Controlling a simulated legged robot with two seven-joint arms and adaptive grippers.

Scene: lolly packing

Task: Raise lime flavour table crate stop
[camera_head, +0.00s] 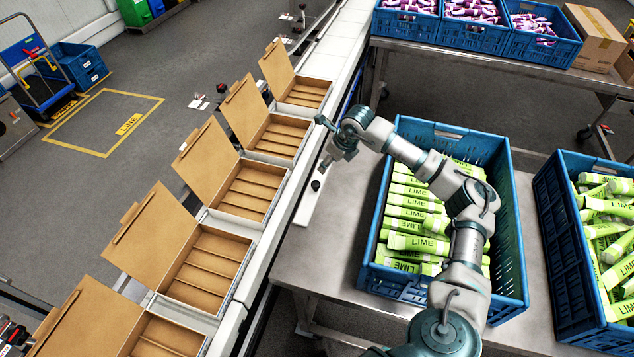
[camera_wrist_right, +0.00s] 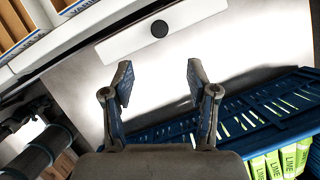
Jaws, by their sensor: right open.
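A small black round knob (camera_head: 316,185) sits on a narrow white plate (camera_head: 309,207) at the left edge of the steel table that holds the lime crates. In the right wrist view the knob (camera_wrist_right: 160,29) lies beyond the fingertips, roughly centred between them, on the white plate (camera_wrist_right: 190,28). My right gripper (camera_head: 325,145) is open and empty, above the table edge and apart from the knob; both fingers show in the right wrist view (camera_wrist_right: 159,78). A blue crate (camera_head: 508,215) of green lime tubes (camera_head: 415,243) stands right of the plate, under my right arm. My left gripper is not in view.
A second blue lime crate (camera_head: 560,240) stands further right. Open cardboard boxes (camera_head: 205,165) line the conveyor on the left. Blue crates of purple packs (camera_head: 475,32) stand on the back table. Bare steel (camera_head: 322,262) lies between plate and crate.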

